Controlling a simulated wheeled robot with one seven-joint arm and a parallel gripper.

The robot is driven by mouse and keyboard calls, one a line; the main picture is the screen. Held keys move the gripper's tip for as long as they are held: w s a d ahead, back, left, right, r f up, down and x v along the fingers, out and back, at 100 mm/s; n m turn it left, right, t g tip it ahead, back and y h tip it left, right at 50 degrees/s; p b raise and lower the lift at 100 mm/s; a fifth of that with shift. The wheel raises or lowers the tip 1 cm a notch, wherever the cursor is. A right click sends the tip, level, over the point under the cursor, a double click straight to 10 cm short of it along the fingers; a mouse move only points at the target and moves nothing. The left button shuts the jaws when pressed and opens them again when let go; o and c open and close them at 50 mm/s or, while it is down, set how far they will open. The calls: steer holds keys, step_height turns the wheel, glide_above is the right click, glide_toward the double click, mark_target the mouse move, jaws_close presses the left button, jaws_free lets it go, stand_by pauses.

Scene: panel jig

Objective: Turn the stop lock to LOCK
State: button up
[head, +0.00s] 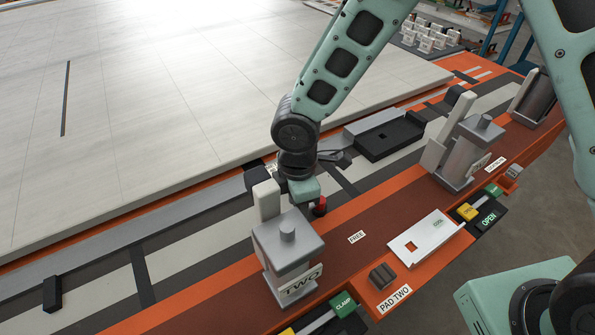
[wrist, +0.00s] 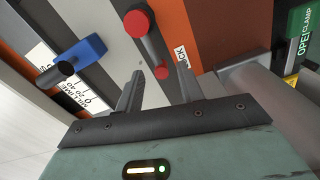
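A white label, partly covered and seemingly reading LOCK (wrist: 183,57), is just right of the bar. In the head view my gripper (head: 302,190) is low behind the clamp block marked TWO, its fingertips hidden. A bit of the red handle (head: 320,207) shows beside it. A FREE label (head: 357,237) lies to its right.
The grey clamp block TWO (head: 288,243) stands close in front of my gripper. A blue knob (wrist: 84,52) with a scale is left of the handle in the wrist view. A second clamp block (head: 465,155), a white plate (head: 422,238) and a large pale panel (head: 150,110) are also around.

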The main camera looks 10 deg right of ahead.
step_height(320, 180, up, 16)
steer(key=p, duration=0.1)
steer(key=shift+r, duration=0.15)
stand_by(0.5)
steer(key=s+d+r+m, duration=0.1)
steer(key=s+d+m, duration=0.2)
steer(key=s+m, duration=0.3)
steer(key=s+d+r+m, duration=0.1)
steer(key=s+d+m, duration=0.3)
steer(key=s, duration=0.7)
steer(key=m, duration=0.2)
steer(key=shift+d+m+y, duration=0.25)
steer(key=shift+m+y, duration=0.05)
steer(key=shift+r, duration=0.1)
